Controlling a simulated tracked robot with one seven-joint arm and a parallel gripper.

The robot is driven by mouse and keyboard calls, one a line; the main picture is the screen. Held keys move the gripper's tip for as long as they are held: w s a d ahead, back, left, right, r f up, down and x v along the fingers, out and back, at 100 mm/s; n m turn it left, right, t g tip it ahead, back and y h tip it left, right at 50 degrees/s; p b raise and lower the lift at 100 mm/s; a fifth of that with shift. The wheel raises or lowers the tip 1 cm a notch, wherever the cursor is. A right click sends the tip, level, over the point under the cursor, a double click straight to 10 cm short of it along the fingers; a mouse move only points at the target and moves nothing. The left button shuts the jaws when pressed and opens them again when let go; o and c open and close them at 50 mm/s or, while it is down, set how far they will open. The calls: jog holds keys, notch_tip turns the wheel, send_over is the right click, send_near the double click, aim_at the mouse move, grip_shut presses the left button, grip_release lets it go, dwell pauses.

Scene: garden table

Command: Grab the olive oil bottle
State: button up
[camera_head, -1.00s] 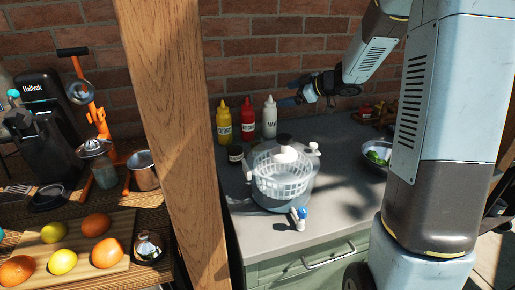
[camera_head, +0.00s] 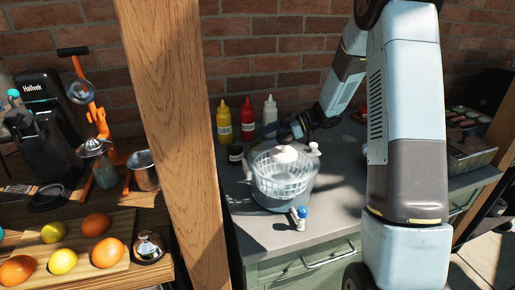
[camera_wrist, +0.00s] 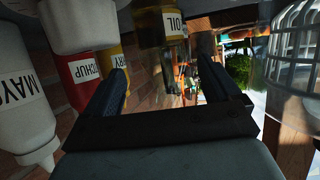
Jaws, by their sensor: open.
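In the wrist view, a yellow bottle with a white label reading OIL (camera_wrist: 175,25) is at the top, cut off by the frame edge. My gripper (camera_wrist: 168,72) is open and empty, its two dark fingers apart. The oil bottle lies ahead of the fingers, not between them. In the head view my gripper (camera_head: 300,127) is just behind the lid of the salad spinner. A small dark container with a pale label (camera_head: 236,153) stands left of the spinner; I cannot tell if it is the oil bottle.
The mustard (camera_head: 224,122), ketchup (camera_head: 248,118) and mayo (camera_head: 270,110) bottles stand along the brick wall. In the wrist view mayo (camera_wrist: 22,105) and ketchup (camera_wrist: 82,80) are close on the left. The clear salad spinner (camera_head: 284,188) stands in front. A wooden post (camera_head: 175,130) rises left.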

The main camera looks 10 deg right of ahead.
aim_at(252, 144)
jog(key=shift+f+x, duration=0.1)
jog(key=shift+x, duration=1.65)
jog(key=shift+f+x, duration=0.15)
jog(key=shift+x, duration=1.6)
jog(key=shift+s+d, duration=0.15)
jog(key=shift+s, duration=0.05)
jog(key=shift+c, duration=0.2)
jog(key=c, duration=1.2)
